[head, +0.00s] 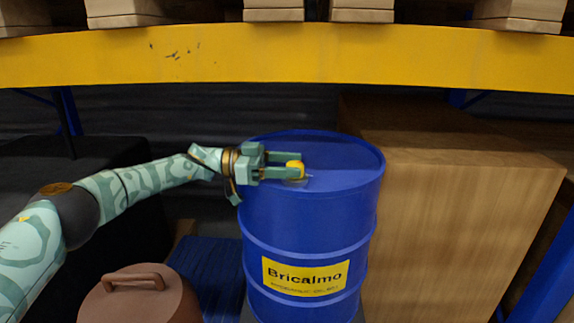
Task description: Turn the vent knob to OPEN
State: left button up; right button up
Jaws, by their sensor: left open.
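The yellow vent knob (295,168) sits on the top of a blue drum (312,230) with a yellow "Bricalmo" label. My left gripper (292,164) reaches in from the left over the drum top. Its two fingers are open and lie on either side of the knob, one behind it and one in front. I cannot tell whether they touch it. The near finger hides part of the knob's base, and no OPEN marking can be made out. My right gripper is not in view.
A large cardboard box (450,220) stands right behind the drum. A yellow rack beam (280,55) with pallets on it crosses above. A brown lidded pot (140,298) is at lower left, near a blue pallet-like surface (210,270).

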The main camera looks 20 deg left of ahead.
pick_arm(q)
jog(key=shift+a, duration=0.1)
jog(key=v, duration=1.6)
jog(key=shift+s, duration=0.1)
